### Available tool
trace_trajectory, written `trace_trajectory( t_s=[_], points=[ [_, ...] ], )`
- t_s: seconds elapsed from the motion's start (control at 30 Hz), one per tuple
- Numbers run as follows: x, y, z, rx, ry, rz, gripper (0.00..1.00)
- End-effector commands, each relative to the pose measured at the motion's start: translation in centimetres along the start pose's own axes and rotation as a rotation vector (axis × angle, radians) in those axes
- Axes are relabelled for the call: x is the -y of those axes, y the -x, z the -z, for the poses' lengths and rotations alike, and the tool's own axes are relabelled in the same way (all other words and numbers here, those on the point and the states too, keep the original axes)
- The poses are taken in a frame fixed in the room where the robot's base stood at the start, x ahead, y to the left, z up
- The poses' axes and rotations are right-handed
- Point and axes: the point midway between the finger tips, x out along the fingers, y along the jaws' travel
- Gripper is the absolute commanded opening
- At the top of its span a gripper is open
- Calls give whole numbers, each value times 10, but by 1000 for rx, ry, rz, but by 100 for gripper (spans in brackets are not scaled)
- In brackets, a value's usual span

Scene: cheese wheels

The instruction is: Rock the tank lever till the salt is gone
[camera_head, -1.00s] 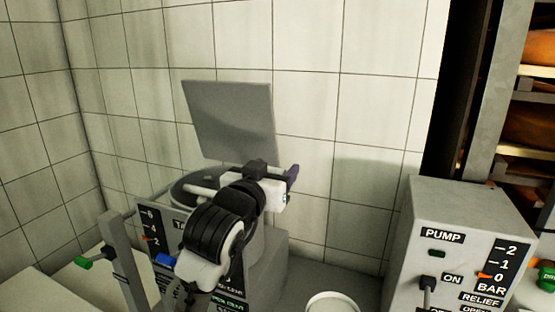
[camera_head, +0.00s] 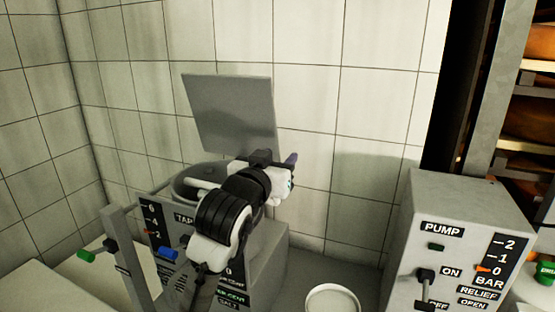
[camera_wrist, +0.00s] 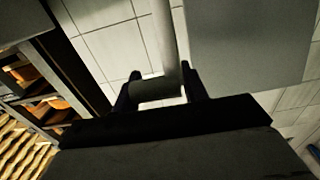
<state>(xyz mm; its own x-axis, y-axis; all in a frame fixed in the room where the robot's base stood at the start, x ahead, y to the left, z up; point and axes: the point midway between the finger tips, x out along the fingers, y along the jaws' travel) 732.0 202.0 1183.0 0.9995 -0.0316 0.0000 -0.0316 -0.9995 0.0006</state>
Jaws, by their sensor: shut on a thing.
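The grey tank (camera_head: 265,240) stands against the tiled wall, with a round opening on top and a raised square lid (camera_head: 232,115) behind. Its lever (camera_wrist: 165,35) shows in the wrist view as a pale rod with a short cross grip (camera_wrist: 155,89). My gripper (camera_wrist: 160,82) is shut on this grip, one dark finger at each end side. In the head view my wrist covers part of the tank front, and the grip is hidden. The tank scale has an orange pointer (camera_head: 146,232), seemingly between 4 and 2. A lit green line shows above a SALT label (camera_head: 228,306); it is too small to read.
A grey pump box (camera_head: 455,230) stands at right, its orange pointer near 0 bar. A white round vessel (camera_head: 332,299) sits between tank and pump. Green (camera_head: 86,256) and blue (camera_head: 168,253) handles stick out at left. Shelves with cheese wheels (camera_head: 528,124) stand far right.

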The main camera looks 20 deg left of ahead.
Motion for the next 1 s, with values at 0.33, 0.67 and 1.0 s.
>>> trace_trajectory(
  t_s=[0.33, 0.67, 1.0],
  points=[
    [-4, -8, 6, 58, -1, -9, 2],
    [-6, -42, 7, 131, 2, -13, 2],
    [-6, -85, -4, 136, 4, -14, 2]
  ],
)
